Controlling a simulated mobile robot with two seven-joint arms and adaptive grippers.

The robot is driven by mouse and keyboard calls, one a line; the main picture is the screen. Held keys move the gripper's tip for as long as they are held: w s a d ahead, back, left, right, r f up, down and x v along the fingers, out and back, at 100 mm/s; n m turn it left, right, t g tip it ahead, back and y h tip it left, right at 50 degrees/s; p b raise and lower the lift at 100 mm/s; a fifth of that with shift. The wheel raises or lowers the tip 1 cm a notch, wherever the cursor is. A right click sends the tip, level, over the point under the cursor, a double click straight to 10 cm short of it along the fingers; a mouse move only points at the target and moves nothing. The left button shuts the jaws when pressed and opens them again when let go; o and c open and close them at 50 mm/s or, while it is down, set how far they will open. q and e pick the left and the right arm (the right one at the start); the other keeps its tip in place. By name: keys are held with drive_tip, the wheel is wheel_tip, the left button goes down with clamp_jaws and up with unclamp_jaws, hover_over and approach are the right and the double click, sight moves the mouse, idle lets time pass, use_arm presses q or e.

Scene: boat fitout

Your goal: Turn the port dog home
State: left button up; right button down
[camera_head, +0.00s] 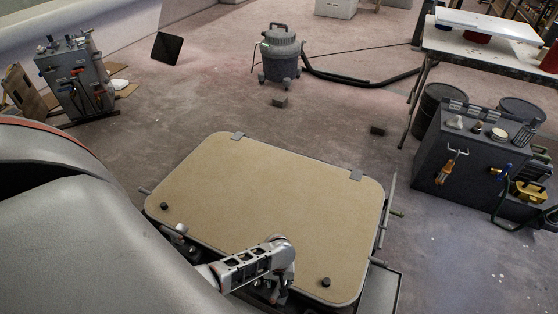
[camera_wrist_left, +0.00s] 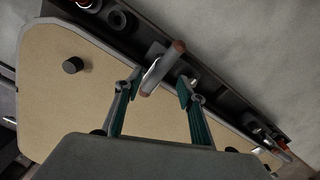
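The tan hatch lid (camera_head: 265,205) lies flat in a dark frame, with black knobs (camera_head: 326,282) near its front corners. In the left wrist view, a dog handle (camera_wrist_left: 162,68) with a metal bar and brown ends sits at the lid's edge. My left gripper (camera_wrist_left: 157,88) is open there. The handle lies between and just beyond the fingertips; I cannot tell whether they touch it. In the head view my left gripper (camera_head: 275,291) is over the lid's front edge, mostly hidden by its wrist. Another handle (camera_wrist_left: 270,140) shows lower right in the wrist view. My right gripper is not in view.
A grey vacuum (camera_head: 280,55) with a black hose stands behind the lid. A dark tool cabinet (camera_head: 470,160) stands at the right, near a work table (camera_head: 480,50). A tool stand (camera_head: 75,80) is at the back left. The floor around the lid is mostly clear.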

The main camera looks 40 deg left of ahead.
use_arm(q)
drive_tip(key=shift+r, duration=2.75)
